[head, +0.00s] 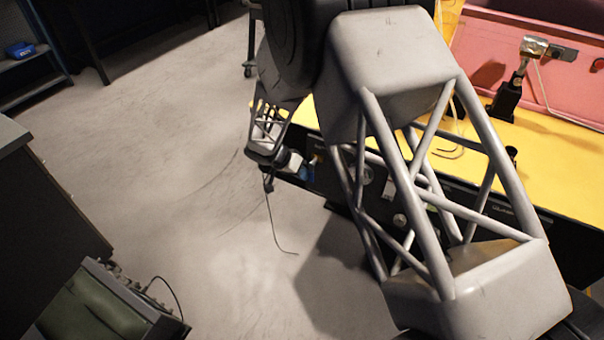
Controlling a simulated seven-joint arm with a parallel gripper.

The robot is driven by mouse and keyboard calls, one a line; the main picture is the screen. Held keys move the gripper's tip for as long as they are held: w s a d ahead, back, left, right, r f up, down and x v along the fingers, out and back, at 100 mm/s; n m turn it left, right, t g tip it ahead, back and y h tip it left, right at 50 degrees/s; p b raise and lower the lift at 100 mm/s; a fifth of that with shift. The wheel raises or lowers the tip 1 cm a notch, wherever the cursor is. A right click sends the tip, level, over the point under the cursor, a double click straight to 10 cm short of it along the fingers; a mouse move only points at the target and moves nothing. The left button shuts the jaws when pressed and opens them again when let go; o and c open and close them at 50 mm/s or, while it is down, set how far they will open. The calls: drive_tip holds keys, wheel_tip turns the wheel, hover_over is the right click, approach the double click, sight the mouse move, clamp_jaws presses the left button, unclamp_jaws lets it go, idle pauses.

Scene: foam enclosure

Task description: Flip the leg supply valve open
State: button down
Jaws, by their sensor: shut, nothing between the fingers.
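My arm crosses the middle of the head view, and its far end reaches down to the dark front panel (340,185) below a yellow worktop. My gripper (306,168) is small there, close to the left end of that panel, partly lost among white, blue and dark parts. It is shut, with nothing seen in it. I cannot tell whether it touches the panel. The panel carries small round fittings, one of them pale (399,220). I cannot make out which part is the leg supply valve or how its handle stands. My arm's truss hides much of the panel.
The yellow worktop (560,165) bears a black stand with a metal fitting (510,85) before a pink wall (480,40). A thin dark cable (272,225) hangs to the floor. A green-topped case (95,305) stands lower left. The grey floor (170,170) between is clear.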

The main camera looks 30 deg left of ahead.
sight(313, 179)
drive_tip(key=d+h, duration=0.1)
drive_tip(key=h, duration=0.2)
drive_tip(key=d+f+n+h, duration=0.1)
drive_tip(key=h, duration=0.1)
drive_tip(key=shift+d+t, duration=0.3)
drive_tip(key=shift+d+r+n+t+h, duration=0.1)
drive_tip(key=shift+d+n+t+h, duration=0.35)
drive_tip(key=shift+h, duration=0.85)
drive_tip(key=shift+d+r, duration=0.15)
drive_tip(key=shift+d, duration=0.35)
drive_tip(key=d+n+t+h, duration=0.1)
drive_tip(key=h, duration=0.1)
drive_tip(key=d+r+n+h, duration=0.1)
drive_tip(key=h, duration=0.1)
drive_tip(key=shift+r+t+h, duration=0.1)
drive_tip(key=shift+t+h, duration=0.2)
drive_tip(key=shift+t, duration=0.05)
drive_tip(key=shift+d+r+n+h, duration=0.15)
drive_tip(key=shift+n+h, duration=0.15)
drive_tip(key=shift+n, duration=0.05)
